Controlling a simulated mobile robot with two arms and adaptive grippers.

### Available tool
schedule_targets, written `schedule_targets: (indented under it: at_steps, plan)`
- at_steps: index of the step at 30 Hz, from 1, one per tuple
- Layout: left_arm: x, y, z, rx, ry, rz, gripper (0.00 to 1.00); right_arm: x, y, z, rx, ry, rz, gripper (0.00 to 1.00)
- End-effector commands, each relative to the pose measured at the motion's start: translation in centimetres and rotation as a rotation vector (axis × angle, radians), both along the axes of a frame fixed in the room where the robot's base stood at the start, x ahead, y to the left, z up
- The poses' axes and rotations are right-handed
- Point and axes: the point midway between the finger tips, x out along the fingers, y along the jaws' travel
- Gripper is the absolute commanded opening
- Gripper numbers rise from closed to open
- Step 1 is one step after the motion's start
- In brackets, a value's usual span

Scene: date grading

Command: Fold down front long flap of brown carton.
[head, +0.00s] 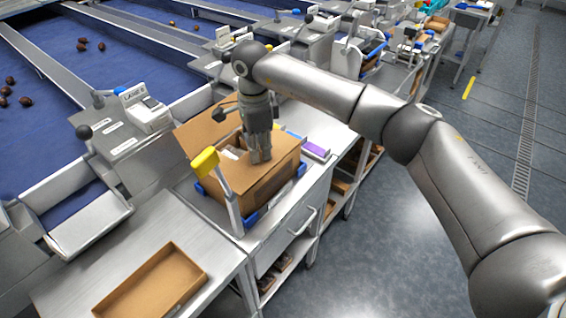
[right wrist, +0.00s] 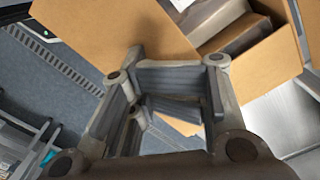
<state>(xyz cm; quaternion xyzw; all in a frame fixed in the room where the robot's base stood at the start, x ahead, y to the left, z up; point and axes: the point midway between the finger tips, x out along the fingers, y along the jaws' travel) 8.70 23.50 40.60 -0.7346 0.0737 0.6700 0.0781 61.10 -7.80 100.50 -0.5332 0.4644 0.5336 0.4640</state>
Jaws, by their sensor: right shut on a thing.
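The brown carton (head: 272,187) stands open on the metal bench, with one flap (head: 196,134) raised at its far left side. My right gripper (head: 260,157) points down at the carton's near top edge. In the right wrist view my right gripper (right wrist: 172,105) has its fingers close together, with a piece of tan cardboard (right wrist: 183,126) at them, which seems to be the front flap. The fingers hide most of it. A broad cardboard panel (right wrist: 115,25) and boxed contents (right wrist: 243,32) inside the carton also show there. My left gripper is out of view.
Blue corner holders (head: 250,219) sit at the carton's base. A purple item (head: 316,150) lies to the right. A shallow brown tray (head: 150,284) is at the lower left; the floor at right is clear.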

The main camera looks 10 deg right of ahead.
Motion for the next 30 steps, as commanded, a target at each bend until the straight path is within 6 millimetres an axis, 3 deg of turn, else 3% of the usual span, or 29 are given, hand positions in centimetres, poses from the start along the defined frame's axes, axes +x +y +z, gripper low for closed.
schedule_targets:
  at_steps: [5, 30]
  plan:
    - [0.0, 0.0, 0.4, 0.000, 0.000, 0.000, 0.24, 0.0, 0.0, 0.7, 0.000, -0.001, 0.000, 0.00]
    - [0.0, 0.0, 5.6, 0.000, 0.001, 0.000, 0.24, 0.0, 0.0, 10.6, -0.001, 0.000, 0.000, 0.00]
